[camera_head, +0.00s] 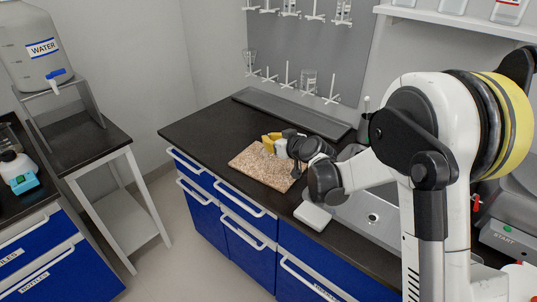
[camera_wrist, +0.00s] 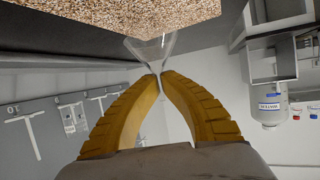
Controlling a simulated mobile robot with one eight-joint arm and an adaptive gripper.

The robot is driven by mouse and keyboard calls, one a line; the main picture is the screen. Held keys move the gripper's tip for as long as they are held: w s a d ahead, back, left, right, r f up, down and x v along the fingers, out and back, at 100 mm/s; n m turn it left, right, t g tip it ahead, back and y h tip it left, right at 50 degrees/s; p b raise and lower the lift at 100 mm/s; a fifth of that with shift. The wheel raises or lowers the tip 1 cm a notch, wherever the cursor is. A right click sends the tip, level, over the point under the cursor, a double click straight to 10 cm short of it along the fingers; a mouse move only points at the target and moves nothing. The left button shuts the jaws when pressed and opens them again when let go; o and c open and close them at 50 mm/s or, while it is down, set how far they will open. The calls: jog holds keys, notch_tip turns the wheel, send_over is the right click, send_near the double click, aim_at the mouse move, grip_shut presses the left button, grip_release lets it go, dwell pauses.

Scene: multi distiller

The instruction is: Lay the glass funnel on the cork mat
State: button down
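The glass funnel (camera_wrist: 151,48) is clear and shows in the wrist view just beyond my fingertips, its wide end toward the cork mat. My gripper (camera_wrist: 160,76) has its yellow fingers closed together on the funnel's narrow stem. The cork mat (camera_wrist: 90,14) fills the top of the wrist view; I cannot tell whether the funnel touches it. In the head view the speckled brown mat (camera_head: 258,168) lies on the black counter, with my gripper (camera_head: 268,139) at its back right edge. The funnel cannot be made out clearly there.
A pegboard (camera_head: 305,50) with glassware on pegs stands behind the counter, above a grey trough (camera_head: 290,113). A white pad (camera_head: 313,216) and a grey appliance (camera_head: 370,215) lie right of the mat. The counter (camera_head: 205,130) left of the mat is clear.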

notch_tip(320, 180, down, 4)
jog(key=shift+a+f+b, duration=0.1)
jog(key=shift+f+b, duration=0.05)
jog(key=shift+b, duration=1)
jog(key=c, duration=1.6)
grip_release()
